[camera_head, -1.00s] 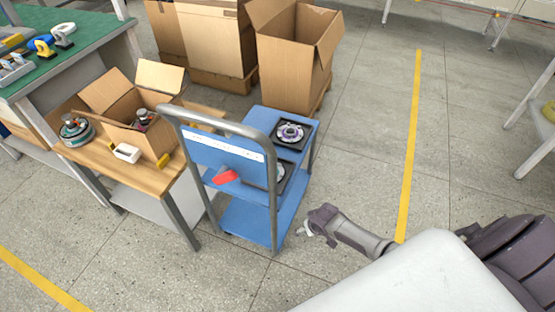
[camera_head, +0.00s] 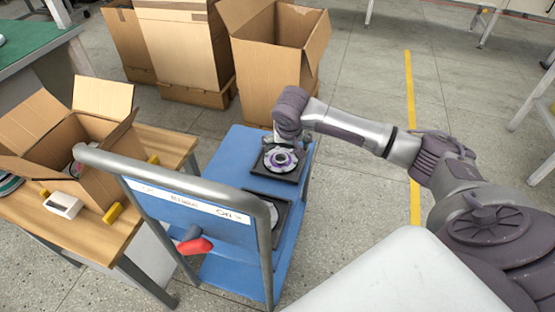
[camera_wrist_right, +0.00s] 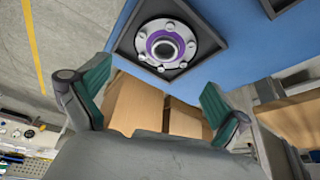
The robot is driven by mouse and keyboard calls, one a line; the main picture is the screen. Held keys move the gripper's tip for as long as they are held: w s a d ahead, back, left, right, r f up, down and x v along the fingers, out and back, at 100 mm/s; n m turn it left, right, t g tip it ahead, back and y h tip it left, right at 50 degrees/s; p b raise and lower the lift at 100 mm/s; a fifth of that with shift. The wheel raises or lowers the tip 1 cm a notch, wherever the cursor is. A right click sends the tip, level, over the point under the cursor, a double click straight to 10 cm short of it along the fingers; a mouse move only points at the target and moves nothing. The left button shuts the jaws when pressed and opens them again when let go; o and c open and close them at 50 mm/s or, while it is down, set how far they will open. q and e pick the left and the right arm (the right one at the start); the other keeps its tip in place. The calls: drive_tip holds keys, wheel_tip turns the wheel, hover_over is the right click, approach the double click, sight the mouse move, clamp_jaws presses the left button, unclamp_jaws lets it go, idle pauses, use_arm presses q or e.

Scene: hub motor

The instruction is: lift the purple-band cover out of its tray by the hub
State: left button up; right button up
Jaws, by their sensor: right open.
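The purple-band cover (camera_head: 280,158) is a round silver disc with a purple ring around its raised hub. It lies flat in a black square tray (camera_head: 285,177) at the far end of the blue cart's top. In the right wrist view the cover (camera_wrist_right: 166,46) sits in its tray (camera_wrist_right: 222,42), beyond the fingertips. My right gripper (camera_wrist_right: 150,92) is open and empty, its two green-padded fingers wide apart. In the head view the right gripper (camera_head: 276,137) is partly hidden by its wrist, close to the cover's far side. My left gripper is not in view.
A second black tray (camera_head: 283,196) with a disc lies nearer, partly hidden by the cart's grey handle (camera_head: 183,175). Cardboard boxes (camera_head: 280,60) stand behind the blue cart (camera_head: 226,160). A wooden table (camera_head: 165,145) with an open box stands left. Floor right of the cart is clear.

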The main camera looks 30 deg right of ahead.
drive_tip(key=b, duration=0.1)
approach(283, 160)
drive_tip(key=shift+s+f, duration=0.15)
drive_tip(key=shift+f, duration=0.35)
drive_tip(key=shift+w+d+f, duration=0.1)
drive_tip(key=shift+w+f, duration=0.1)
drive_tip(key=shift+f, duration=0.2)
drive_tip(key=shift+b+x, duration=0.9)
drive_tip(key=shift+x, duration=0.3)
drive_tip(key=shift+b+x, duration=0.35)
drive_tip(key=shift+x, duration=0.8)
drive_tip(key=shift+w+d, duration=0.1)
drive_tip(key=shift+w, duration=0.1)
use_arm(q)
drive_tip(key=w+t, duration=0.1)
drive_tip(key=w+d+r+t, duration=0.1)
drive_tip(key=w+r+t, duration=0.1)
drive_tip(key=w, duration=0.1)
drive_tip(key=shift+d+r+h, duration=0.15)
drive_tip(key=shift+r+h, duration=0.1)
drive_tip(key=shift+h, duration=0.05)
use_arm(e)
drive_tip(key=c, duration=1.2)
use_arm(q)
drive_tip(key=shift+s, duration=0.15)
use_arm(e)
drive_tip(key=shift+r, duration=0.1)
